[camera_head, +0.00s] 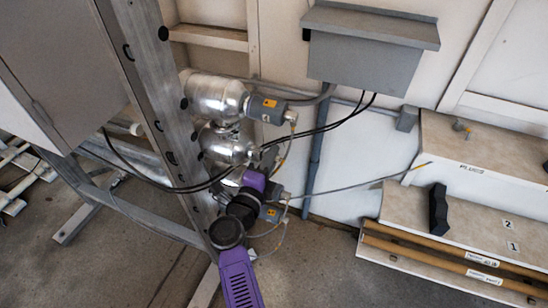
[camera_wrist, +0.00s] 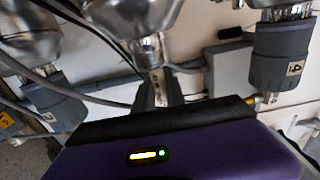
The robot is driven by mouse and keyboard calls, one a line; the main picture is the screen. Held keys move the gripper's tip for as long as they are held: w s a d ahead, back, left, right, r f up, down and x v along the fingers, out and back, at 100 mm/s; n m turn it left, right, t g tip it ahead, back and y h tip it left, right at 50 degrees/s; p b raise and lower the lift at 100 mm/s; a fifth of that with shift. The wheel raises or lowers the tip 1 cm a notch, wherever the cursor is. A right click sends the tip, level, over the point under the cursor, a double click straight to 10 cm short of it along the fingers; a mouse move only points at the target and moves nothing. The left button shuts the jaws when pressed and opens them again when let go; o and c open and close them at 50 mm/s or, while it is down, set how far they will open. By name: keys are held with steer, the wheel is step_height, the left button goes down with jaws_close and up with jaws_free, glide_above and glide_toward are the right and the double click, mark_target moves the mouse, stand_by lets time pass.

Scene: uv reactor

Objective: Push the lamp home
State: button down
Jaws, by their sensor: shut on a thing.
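My gripper (camera_wrist: 168,92) is at the bottom middle of the wrist view, its dark fingers shut on a slim pale lamp end (camera_wrist: 158,88). The lamp end lines up with the metal neck (camera_wrist: 148,50) of a silver reactor vessel (camera_wrist: 130,14). How deep the lamp sits inside cannot be told. In the head view my gripper (camera_head: 268,160) is beside the stacked silver vessels (camera_head: 216,97), at their right ends. The lamp is too small or hidden to make out there.
Grey connector caps with cables flank my gripper: one marked 4 (camera_wrist: 281,55) at right, another (camera_wrist: 52,108) at left. A grey metal frame (camera_head: 150,90), a wall box (camera_head: 365,58) and loose black cables crowd the area. A stepped bench (camera_head: 460,215) with brown rods (camera_head: 430,255) stands right.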

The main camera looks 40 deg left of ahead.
steer(key=shift+s+a, duration=0.15)
steer(key=shift+a, duration=0.45)
stand_by(0.3)
steer(key=c, duration=1.3)
jaws_free()
steer(key=p+v, duration=0.2)
steer(key=v, duration=0.6)
